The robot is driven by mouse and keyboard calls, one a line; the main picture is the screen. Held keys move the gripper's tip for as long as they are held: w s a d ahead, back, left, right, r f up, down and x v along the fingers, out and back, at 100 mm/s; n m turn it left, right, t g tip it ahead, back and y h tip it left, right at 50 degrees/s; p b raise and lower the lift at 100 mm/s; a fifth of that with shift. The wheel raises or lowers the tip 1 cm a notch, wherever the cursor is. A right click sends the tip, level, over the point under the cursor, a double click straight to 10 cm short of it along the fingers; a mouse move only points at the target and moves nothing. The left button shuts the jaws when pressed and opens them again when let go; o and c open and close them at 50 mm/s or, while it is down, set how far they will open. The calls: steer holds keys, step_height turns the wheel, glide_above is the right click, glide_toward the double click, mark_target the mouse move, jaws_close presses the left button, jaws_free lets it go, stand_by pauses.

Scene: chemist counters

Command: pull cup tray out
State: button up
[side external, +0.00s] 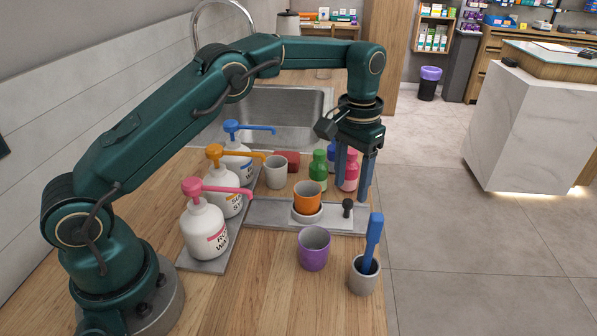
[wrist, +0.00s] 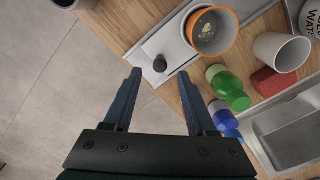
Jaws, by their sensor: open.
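The cup tray (side external: 333,216) is a light grey slide lying on a longer grey base, with a small black knob (side external: 347,207) upright at its right end. An orange cup (side external: 307,196) stands in a pale round holder on it. In the wrist view the orange cup (wrist: 212,30) shows pale specks inside, and the knob (wrist: 159,64) appears between my fingertips. My gripper (side external: 352,194) points down, open and empty, just above and behind the knob. I see no contact; the exact gap is hard to tell. The gripper also shows in the wrist view (wrist: 159,74).
A purple cup (side external: 314,249) and a grey cup (side external: 363,276) with a blue stick stand in front. Pump bottles (side external: 205,230) line the left. The counter ends just right of the tray base.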

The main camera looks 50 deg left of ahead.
steer(key=shift+r, duration=0.9)
